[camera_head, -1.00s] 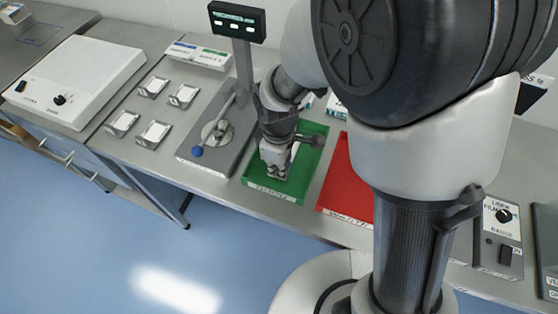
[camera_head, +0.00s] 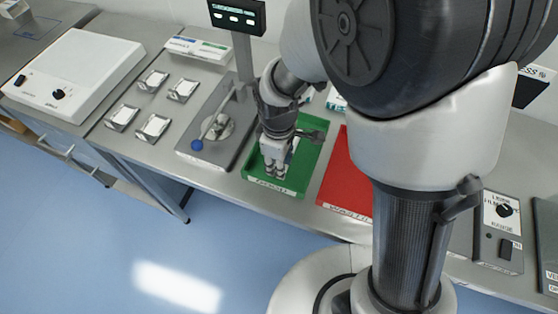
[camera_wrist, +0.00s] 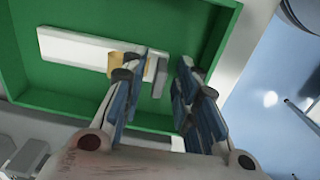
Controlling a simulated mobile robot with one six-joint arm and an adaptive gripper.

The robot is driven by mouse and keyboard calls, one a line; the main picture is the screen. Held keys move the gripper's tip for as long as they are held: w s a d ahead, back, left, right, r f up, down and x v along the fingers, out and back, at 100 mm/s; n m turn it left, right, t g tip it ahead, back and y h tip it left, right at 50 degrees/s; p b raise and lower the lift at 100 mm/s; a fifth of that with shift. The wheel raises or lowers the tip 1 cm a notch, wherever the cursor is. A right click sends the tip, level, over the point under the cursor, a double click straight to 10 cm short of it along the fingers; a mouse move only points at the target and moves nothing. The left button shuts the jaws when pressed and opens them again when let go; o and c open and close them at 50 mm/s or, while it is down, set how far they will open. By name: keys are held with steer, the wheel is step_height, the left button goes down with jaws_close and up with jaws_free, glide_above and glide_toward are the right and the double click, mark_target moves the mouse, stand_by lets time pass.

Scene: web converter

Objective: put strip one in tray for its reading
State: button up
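My gripper (camera_head: 276,171) is over the green tray, pointing down. In the wrist view, a white strip (camera_wrist: 72,46) with a tan section and a small grey block at its end lies inside the green tray. My gripper (camera_wrist: 168,68) shows there with its fingers apart, near the strip's grey end. No thing shows held between them. I cannot read a number on the strip. In the head view my gripper mostly hides it.
A grey fixture (camera_head: 192,160) with a blue-knobbed lever stands left of the green tray, below a display (camera_head: 237,18). Several small holders (camera_head: 153,127) lie further left, beside a white box (camera_head: 74,76). A knob panel (camera_head: 499,233) is at the right.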

step_height(320, 180, up, 12)
steer(key=p, duration=0.4)
steer(key=s+d+r+m+t, duration=0.4)
steer(key=s+d+r+m, duration=0.9)
steer(key=d+m, duration=0.1)
steer(key=shift+s+d+r, duration=0.15)
steer(key=shift+d+r, duration=0.1)
steer(key=shift+d, duration=0.25)
stand_by(0.4)
